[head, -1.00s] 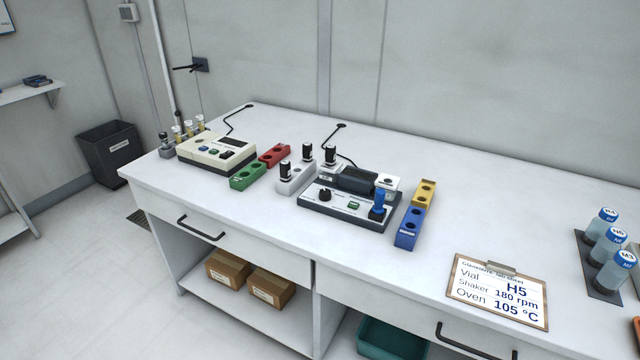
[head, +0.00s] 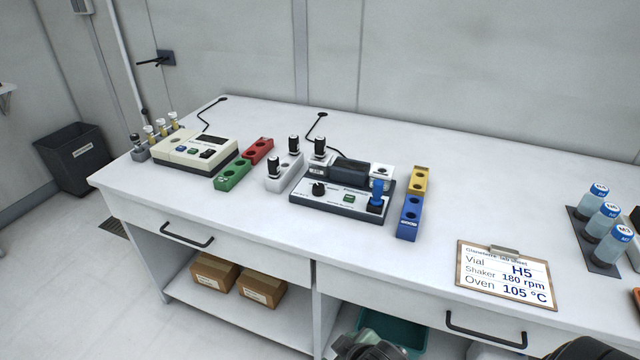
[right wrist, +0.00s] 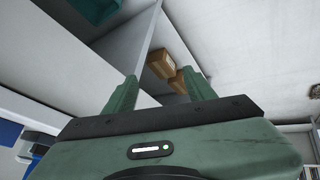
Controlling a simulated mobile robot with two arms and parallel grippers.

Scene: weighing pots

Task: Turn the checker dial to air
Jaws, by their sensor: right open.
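The dark grey-blue checker (head: 340,206) stands on the bench in the middle of the head view. A black round dial (head: 319,188) sits at the left of its sloped front panel; its pointer setting is too small to read. A green button (head: 349,198) is right of the dial, and a blue-topped piece (head: 377,194) stands upright at the panel's right end. My right gripper (right wrist: 160,88) is open and empty, its green fingers apart, below the bench top and far from the dial. My left gripper is not in view.
A cream device (head: 196,150) stands left on the bench. Green (head: 232,174), red, white, blue (head: 409,218) and yellow blocks flank the checker. Bare bench lies in front of the checker. Boxes (head: 214,274) sit on the lower shelf.

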